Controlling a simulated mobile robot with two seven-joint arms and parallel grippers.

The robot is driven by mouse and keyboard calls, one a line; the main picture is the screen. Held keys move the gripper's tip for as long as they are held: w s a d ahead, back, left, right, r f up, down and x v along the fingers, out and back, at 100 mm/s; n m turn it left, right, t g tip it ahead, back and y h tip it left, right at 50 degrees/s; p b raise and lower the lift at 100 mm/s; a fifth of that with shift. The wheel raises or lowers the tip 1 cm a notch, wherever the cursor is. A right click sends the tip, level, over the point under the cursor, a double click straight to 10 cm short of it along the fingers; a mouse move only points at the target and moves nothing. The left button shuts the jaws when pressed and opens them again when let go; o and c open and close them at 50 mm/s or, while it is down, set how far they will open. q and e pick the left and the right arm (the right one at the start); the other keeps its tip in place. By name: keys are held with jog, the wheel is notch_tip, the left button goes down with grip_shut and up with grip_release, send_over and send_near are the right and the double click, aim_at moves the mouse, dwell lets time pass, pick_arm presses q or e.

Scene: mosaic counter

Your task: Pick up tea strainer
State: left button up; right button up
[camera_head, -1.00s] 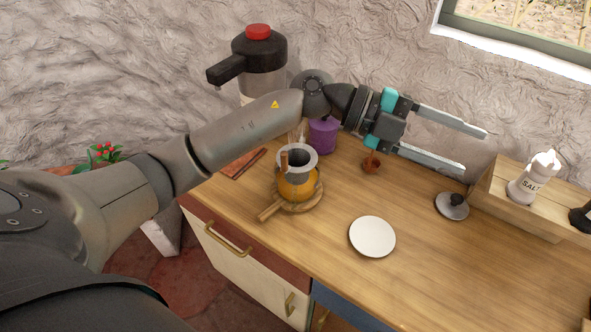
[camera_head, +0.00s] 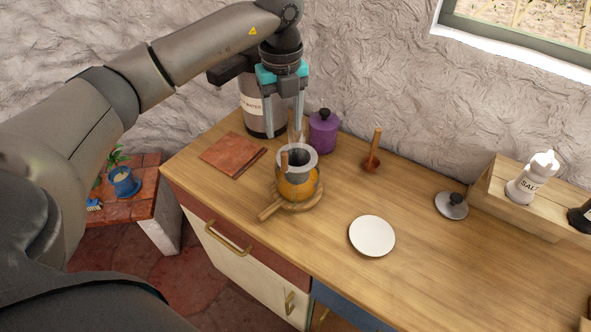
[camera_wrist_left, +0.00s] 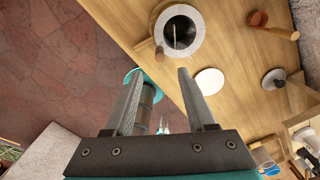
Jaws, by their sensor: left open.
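What I take for the tea strainer (camera_head: 309,155) is a grey, round-rimmed piece with a dark opening, set in the top of an orange pot (camera_head: 300,190). A short wooden handle (camera_head: 284,161) shows at its front left. In the left wrist view the strainer's pale ring (camera_wrist_left: 195,22) lies beyond the fingertips. The pot stands on a round wooden board (camera_head: 268,211). My left gripper (camera_head: 285,131) is open and empty, pointing down behind and above the strainer, apart from it. It also shows in the left wrist view (camera_wrist_left: 160,74).
A hot water dispenser (camera_head: 255,108) stands behind the gripper, and a purple lidded jar (camera_head: 323,131) is close to its right. A wooden scoop (camera_head: 371,160), white plate (camera_head: 372,236) and grey lid (camera_head: 451,206) lie rightward. The front right counter is clear.

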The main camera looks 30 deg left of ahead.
aim_at(284, 151)
pick_arm(q)
notch_tip(284, 151, down, 11)
jog(key=shift+r+p, duration=0.2)
jog(key=shift+p, duration=0.1)
jog(key=shift+c, duration=0.3)
grip_shut()
jog(key=shift+r, duration=0.1)
dwell(1.1)
